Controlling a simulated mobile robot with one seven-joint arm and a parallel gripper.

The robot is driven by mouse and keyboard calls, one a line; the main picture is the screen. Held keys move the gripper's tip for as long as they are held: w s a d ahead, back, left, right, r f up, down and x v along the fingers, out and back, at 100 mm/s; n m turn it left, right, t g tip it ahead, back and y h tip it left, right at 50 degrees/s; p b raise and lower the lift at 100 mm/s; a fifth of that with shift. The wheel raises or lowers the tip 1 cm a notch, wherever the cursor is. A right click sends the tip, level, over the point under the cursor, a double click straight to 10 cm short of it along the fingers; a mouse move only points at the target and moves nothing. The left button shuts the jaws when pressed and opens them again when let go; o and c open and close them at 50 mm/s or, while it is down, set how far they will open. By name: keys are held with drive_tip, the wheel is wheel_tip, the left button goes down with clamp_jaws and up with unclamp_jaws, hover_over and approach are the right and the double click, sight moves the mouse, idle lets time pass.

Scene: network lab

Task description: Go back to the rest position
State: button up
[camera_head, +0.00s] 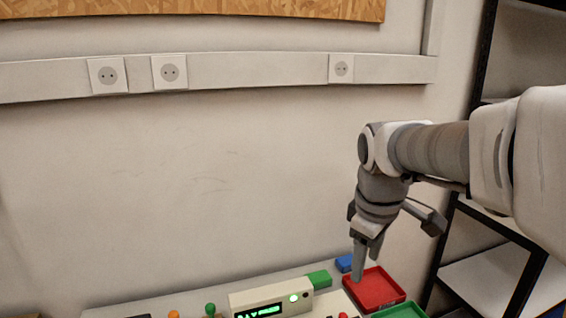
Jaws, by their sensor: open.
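My gripper (360,268) points down above the left edge of a red tray (393,281) at the lower right. My arm reaches in from the right side of the view.
A beige box with a green display (262,293) stands left of the red tray. A green block (320,279), a blue block (344,263) and a green tray (402,311) are close by. A black-framed shelf (497,262) stands at the right. The wall behind is bare below the sockets.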

drive_tip(key=s+r+m+t+p, duration=0.1)
drive_tip(key=s+m+t+p, duration=0.1)
drive_tip(key=s+m, duration=0.7)
drive_tip(key=s, duration=0.5)
drive_tip(key=shift+s+a+r+t+y+p, duration=0.25)
drive_tip(key=shift+s+a+t+y+p, duration=0.05)
drive_tip(key=shift+s+a+t, duration=0.1)
